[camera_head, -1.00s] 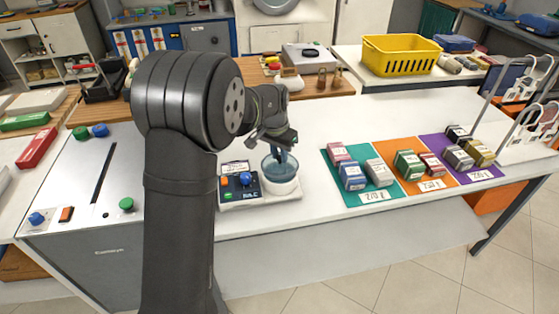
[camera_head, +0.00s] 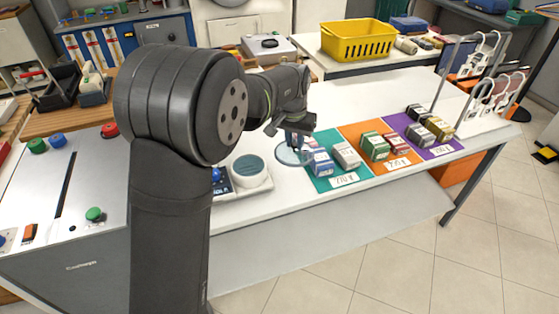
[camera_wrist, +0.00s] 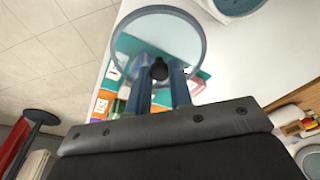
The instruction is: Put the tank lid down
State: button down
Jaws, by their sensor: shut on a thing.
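The tank lid (camera_head: 285,157) is a clear round disc with a pale blue rim and a dark knob (camera_wrist: 159,69). My gripper (camera_head: 295,143) is shut on the knob. In the wrist view my gripper (camera_wrist: 160,80) has its two blue fingers at the knob, with the disc beyond them. The lid is beside the teal mat (camera_head: 322,183) and overlaps its left edge in the picture. Whether it touches the counter I cannot tell. The round tank (camera_head: 249,166) stands uncovered to the left, showing teal inside a white housing.
The white counter (camera_head: 290,190) has a bare strip at the front between tank and mat. Several small boxes (camera_head: 347,155) stand on the teal, orange (camera_head: 382,136) and purple (camera_head: 404,125) mats. A yellow basket (camera_head: 358,42) is on the table behind.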

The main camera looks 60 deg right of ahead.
jog(key=s+d+f, duration=0.2)
jog(key=d, duration=0.1)
jog(key=s+d+f, duration=0.1)
jog(key=d+f, duration=0.1)
jog(key=shift+w+d+f, duration=0.15)
jog(key=shift+f, duration=0.2)
jog(key=w+d+f, duration=0.1)
jog(key=w+f, duration=0.1)
jog(key=w, duration=0.1)
jog(key=w+d+f, duration=0.1)
jog(key=w+f, duration=0.1)
jog(key=w, duration=0.2)
jog(key=w+d+f, duration=0.1)
jog(key=w+f, duration=0.1)
jog(key=w, duration=0.1)
jog(key=shift+w+d+f, duration=0.25)
jog(key=shift+w+f, duration=0.05)
jog(key=shift+f, duration=2.05)
jog(key=shift+f, duration=0.1)
jog(key=c, duration=1.3)
grip_release()
notch_tip(320, 180, up, 12)
jog(key=a, duration=0.2)
